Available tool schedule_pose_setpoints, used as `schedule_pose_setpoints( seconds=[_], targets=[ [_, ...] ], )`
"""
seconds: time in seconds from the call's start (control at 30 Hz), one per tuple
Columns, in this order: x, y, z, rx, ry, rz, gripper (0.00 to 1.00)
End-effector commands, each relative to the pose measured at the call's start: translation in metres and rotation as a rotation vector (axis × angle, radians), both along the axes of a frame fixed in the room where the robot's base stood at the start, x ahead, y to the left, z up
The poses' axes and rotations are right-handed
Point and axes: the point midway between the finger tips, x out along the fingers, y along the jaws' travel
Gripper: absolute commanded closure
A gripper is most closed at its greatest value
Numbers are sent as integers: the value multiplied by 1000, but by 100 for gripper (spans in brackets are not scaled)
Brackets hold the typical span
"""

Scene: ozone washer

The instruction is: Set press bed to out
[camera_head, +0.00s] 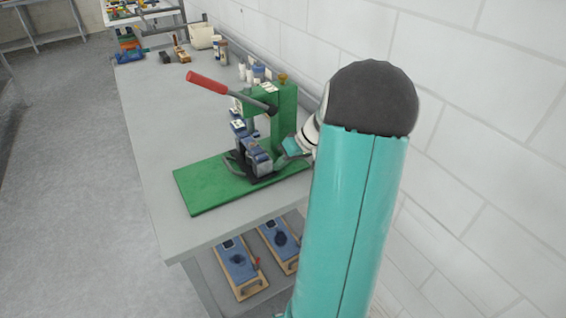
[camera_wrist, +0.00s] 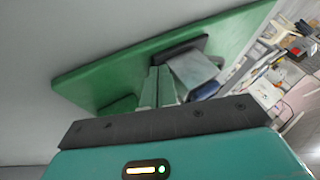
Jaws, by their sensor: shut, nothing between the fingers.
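A green press (camera_head: 284,110) with a red-handled lever (camera_head: 207,82) stands on its flat green base plate (camera_head: 205,190) on the bench. A grey and blue block (camera_head: 258,160) sits low in front of the press column, over a dark bed-like piece (camera_head: 232,165). In the wrist view the green base plate (camera_wrist: 110,75) shows tilted, with a dark plate (camera_wrist: 180,50) and a grey block (camera_wrist: 195,72) just beyond my fingers. My gripper (camera_wrist: 160,78) is shut and empty, close beside the block; contact cannot be told. My arm hides part of the gripper in the head view.
The grey bench (camera_head: 165,120) runs along a white brick wall (camera_head: 460,80) on the right. Bottles (camera_head: 255,72) and small tools stand behind the press. Blue-topped boards (camera_head: 238,265) lie on the shelf below. The floor at left is clear.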

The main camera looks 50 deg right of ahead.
Motion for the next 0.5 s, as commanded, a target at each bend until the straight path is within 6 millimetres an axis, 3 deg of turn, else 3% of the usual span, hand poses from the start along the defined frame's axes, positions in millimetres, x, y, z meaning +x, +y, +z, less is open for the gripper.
schedule_pose_setpoints(
  seconds=[0.17, 0.5],
  targets=[
    [9, 25, 1, 0, -1, 6, 100],
    [36, 114, 0, 0, 0, 7, 100]
  ],
)
